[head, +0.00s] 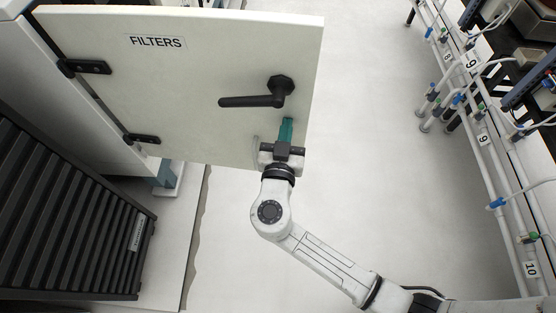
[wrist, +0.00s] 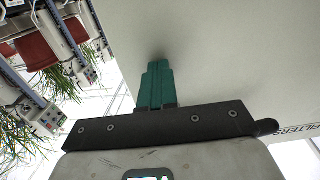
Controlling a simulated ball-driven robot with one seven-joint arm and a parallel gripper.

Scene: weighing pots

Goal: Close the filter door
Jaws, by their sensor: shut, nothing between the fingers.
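The filter door (head: 190,90) is a large pale panel labelled FILTERS, swung out from its cabinet on two black hinges at the left. A black lever handle (head: 257,97) is on its face near the right edge. My gripper (head: 286,122) has green fingers that are shut and empty. It is at the door's lower right part, below the handle. In the wrist view the closed fingertips (wrist: 157,66) reach up to the pale door surface (wrist: 220,60); whether they touch it I cannot tell.
White pipes with numbered tags (head: 483,140) run along the right side. The pale floor (head: 370,130) between door and pipes is clear. Plants and pot equipment (wrist: 40,60) show at the wrist view's left.

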